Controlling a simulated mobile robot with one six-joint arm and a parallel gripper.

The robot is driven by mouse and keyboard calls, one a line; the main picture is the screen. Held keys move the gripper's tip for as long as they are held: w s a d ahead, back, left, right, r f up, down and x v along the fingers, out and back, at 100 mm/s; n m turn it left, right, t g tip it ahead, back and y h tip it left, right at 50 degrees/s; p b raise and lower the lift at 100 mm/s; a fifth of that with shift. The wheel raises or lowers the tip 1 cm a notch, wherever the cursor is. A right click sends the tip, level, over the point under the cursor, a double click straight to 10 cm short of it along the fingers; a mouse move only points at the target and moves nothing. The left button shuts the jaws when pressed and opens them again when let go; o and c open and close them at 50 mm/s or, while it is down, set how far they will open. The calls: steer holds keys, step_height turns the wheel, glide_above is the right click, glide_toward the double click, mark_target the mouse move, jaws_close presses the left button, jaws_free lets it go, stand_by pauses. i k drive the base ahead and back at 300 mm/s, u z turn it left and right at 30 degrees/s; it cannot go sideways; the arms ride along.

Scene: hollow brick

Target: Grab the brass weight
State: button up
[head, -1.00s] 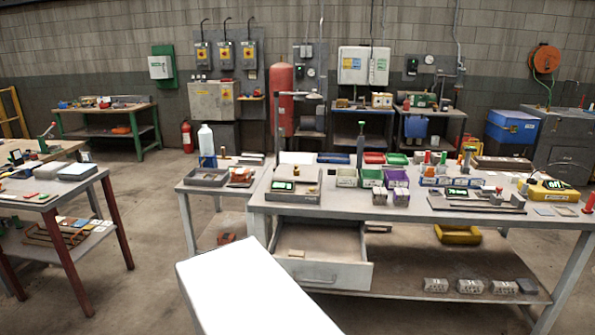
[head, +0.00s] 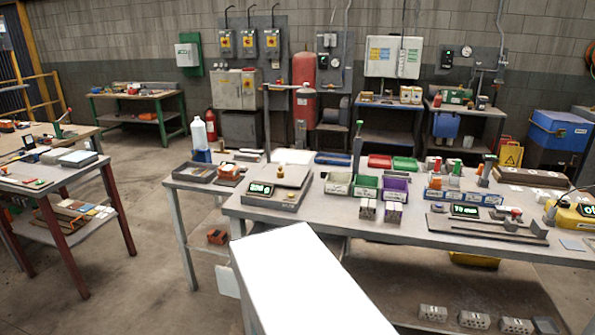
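A small brass-coloured piece (head: 281,171) stands on the flat scale (head: 292,182) with a green display, at the left end of the main bench (head: 400,228). A second small yellowish piece (head: 291,195) is at the scale's front edge. At this size I cannot tell for sure which of them is the brass weight. My gripper is not in view. A plain white block, probably part of my own body, fills the lower middle and hides the front of the bench.
A small side table (head: 190,178) with a tray and a bottle (head: 199,133) adjoins the bench on the left. Coloured bins (head: 366,188) stand right of the scale. An open drawer (head: 228,281) is mostly hidden by the white block. Floor is clear at lower left.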

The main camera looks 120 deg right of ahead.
mark_target(280, 174)
steer(key=z, duration=0.05)
steer(key=k, duration=1.3)
steer(key=u, duration=1.65)
steer(key=k, duration=0.1)
steer(key=z, duration=3)
steer(key=i, duration=1)
steer(key=z, duration=0.05)
